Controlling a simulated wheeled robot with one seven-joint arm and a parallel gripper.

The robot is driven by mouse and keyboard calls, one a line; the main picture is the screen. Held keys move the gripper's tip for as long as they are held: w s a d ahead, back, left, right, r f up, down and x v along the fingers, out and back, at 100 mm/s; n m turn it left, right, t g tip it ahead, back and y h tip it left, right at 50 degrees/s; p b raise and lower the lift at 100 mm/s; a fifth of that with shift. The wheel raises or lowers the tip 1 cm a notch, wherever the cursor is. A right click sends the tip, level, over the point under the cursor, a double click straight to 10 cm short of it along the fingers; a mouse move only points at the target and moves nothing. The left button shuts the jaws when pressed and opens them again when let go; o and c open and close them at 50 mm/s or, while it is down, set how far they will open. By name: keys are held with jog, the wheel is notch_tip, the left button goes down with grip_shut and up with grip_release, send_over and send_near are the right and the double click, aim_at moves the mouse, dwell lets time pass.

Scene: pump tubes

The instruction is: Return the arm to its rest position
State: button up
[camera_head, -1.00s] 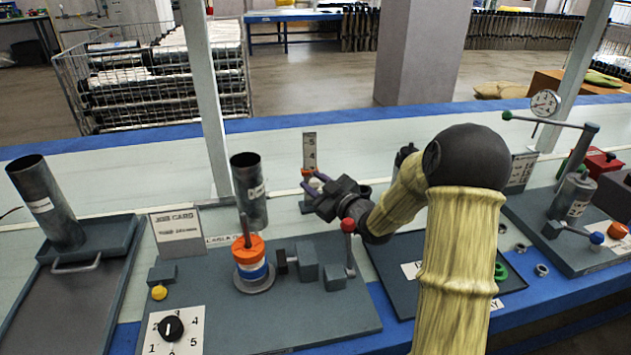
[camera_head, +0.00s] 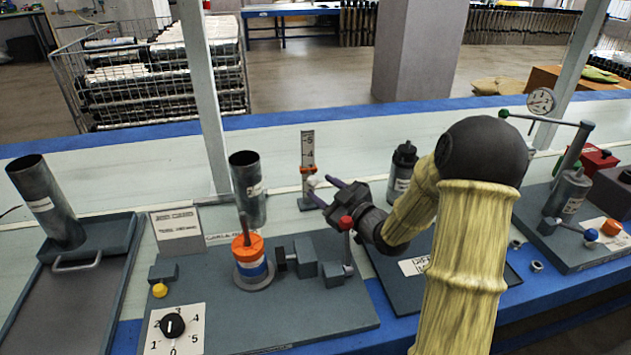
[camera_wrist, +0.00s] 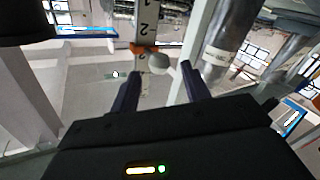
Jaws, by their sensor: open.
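My arm in its pale yellow sleeve reaches over the bench from the lower right in the head view. My gripper (camera_head: 325,192) is raised above the bench, with its fingers pointing to the left and away. The fingers are apart and nothing is between them. In the wrist view my gripper (camera_wrist: 158,85) shows two dark fingers spread, with the numbered scale post (camera_wrist: 146,25) beyond them. In the head view that scale post (camera_head: 307,155) stands just behind the fingertips.
A grey plate holds an orange, white and blue stack (camera_head: 250,262), grey blocks (camera_head: 306,256) and a dial (camera_head: 172,326). Metal tubes (camera_head: 248,190) stand to the left. A dark bottle (camera_head: 402,170) stands behind the arm. A lever pump (camera_head: 568,195) and gauge are at right.

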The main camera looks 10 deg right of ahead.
jog(key=shift+v, duration=1.25)
